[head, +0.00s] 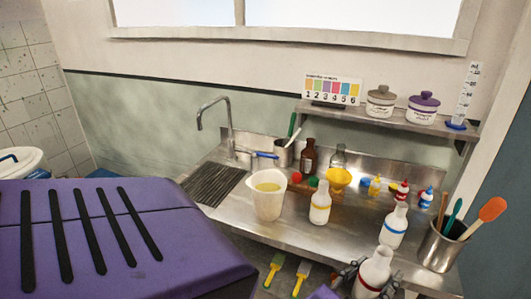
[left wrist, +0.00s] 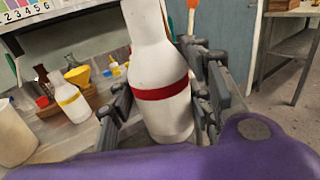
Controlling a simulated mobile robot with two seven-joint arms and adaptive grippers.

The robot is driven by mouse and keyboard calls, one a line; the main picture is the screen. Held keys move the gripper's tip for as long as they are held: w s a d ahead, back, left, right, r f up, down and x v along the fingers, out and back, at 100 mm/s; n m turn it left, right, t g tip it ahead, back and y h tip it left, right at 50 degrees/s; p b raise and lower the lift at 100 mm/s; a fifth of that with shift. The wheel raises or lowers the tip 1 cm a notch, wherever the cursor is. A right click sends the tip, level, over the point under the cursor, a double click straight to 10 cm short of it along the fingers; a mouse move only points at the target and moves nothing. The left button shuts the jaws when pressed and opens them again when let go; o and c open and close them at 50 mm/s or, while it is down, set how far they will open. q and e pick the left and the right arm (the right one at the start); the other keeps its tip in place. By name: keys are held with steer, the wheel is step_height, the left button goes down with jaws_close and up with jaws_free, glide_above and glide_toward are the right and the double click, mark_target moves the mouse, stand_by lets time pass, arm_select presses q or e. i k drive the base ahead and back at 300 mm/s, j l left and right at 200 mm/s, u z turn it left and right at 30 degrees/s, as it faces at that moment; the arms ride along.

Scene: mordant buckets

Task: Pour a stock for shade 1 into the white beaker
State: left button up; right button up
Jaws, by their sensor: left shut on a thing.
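My left gripper (head: 374,278) is shut on a white bottle with a red band (head: 375,268), at the bottom of the head view. In the left wrist view the bottle (left wrist: 158,60) stands between the two fingers, slightly tilted in the picture. The white beaker (head: 268,198) stands on the steel counter, left of the held bottle, with yellowish contents visible. A yellow-banded bottle (head: 320,204) and a blue-banded bottle (head: 393,228) stand on the counter. A shade card (head: 332,90) with coloured squares numbered 1 to 6 stands on the shelf. My right gripper is not in view.
A steel pot of tools (head: 440,250) stands at the counter's right. A yellow funnel (head: 339,180), a brown bottle (head: 308,160) and small dropper bottles line the back. The sink tap (head: 214,112) is left of the beaker. Two brushes (head: 298,278) hang below the front edge.

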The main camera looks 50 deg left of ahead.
mark_target(268, 187)
steer(key=j+u, duration=0.35)
steer(key=i+j+u, duration=0.1)
steer(key=u, duration=0.25)
steer(key=i+j+u, duration=0.1)
steer(key=j+u, duration=0.25)
